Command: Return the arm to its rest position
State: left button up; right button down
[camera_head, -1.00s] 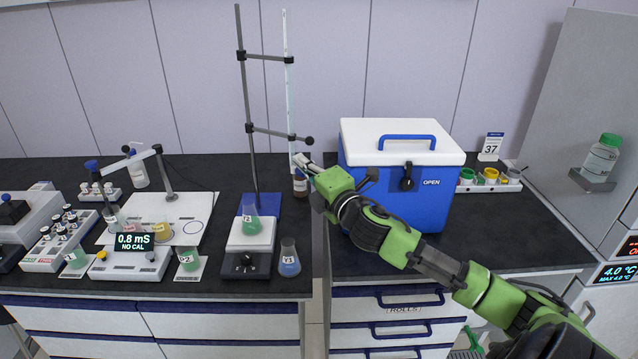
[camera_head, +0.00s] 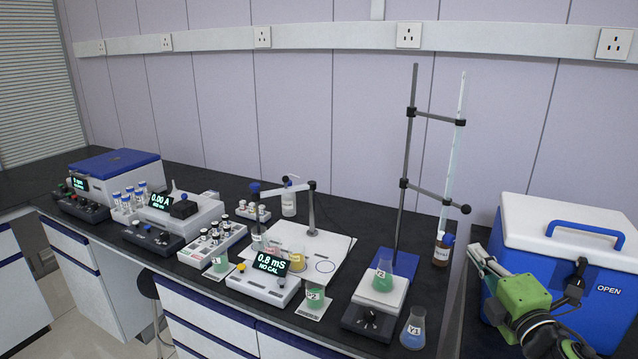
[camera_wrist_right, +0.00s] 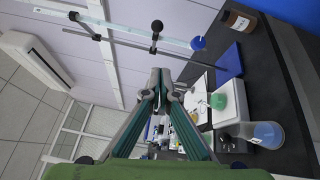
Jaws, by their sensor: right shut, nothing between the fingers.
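My right arm, green and black, comes in at the lower right of the head view. Its gripper (camera_head: 478,256) points left and up, in front of the blue cooler box (camera_head: 600,315) and right of a brown bottle (camera_head: 441,252). In the right wrist view the two fingers (camera_wrist_right: 160,82) meet at the tips, with nothing between them. The brown bottle also shows there (camera_wrist_right: 240,22), apart from the fingers. My left gripper is in neither view.
A burette stand (camera_head: 405,175) rises left of my right gripper. Flask Y1 (camera_head: 413,330) stands near the bench's front edge, and flask Y2 (camera_head: 383,277) on a stirrer (camera_head: 368,322). A conductivity meter (camera_head: 262,285) and several vials (camera_head: 215,240) are farther left.

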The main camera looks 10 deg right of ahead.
jog(key=s+a+f+m+g+h, duration=0.1)
jog(key=s+a+f+m+g, duration=0.2)
jog(key=f, duration=0.5)
jog(key=s+f+m+g, duration=0.2)
jog(key=s+f+m, duration=0.25)
jog(key=f, duration=0.25)
jog(key=s+a+f+m+g+h, duration=0.1)
jog(key=s+a+f+m+g, duration=0.15)
jog(key=s+f+m, duration=0.4)
jog(key=s+a+f+m+g+y, duration=0.1)
jog(key=s+a+f+g+y, duration=0.15)
jog(key=s+a+f, duration=0.35)
jog(key=s+a+f+m+g+y, duration=0.2)
jog(key=s+a+f+g, duration=0.25)
jog(key=s+a, duration=0.45)
notch_tip(320, 180, down, 28)
jog(key=s+r+g, duration=0.1)
jog(key=s+g, duration=0.1)
jog(key=s, duration=0.1)
jog(key=s+d+f, duration=0.3)
jog(key=s+f, duration=1.2)
jog(key=s, duration=0.1)
jog(key=shift+s+f+n+g, duration=0.2)
jog(key=shift+f+n+g, duration=0.1)
jog(key=shift+g, duration=0.05)
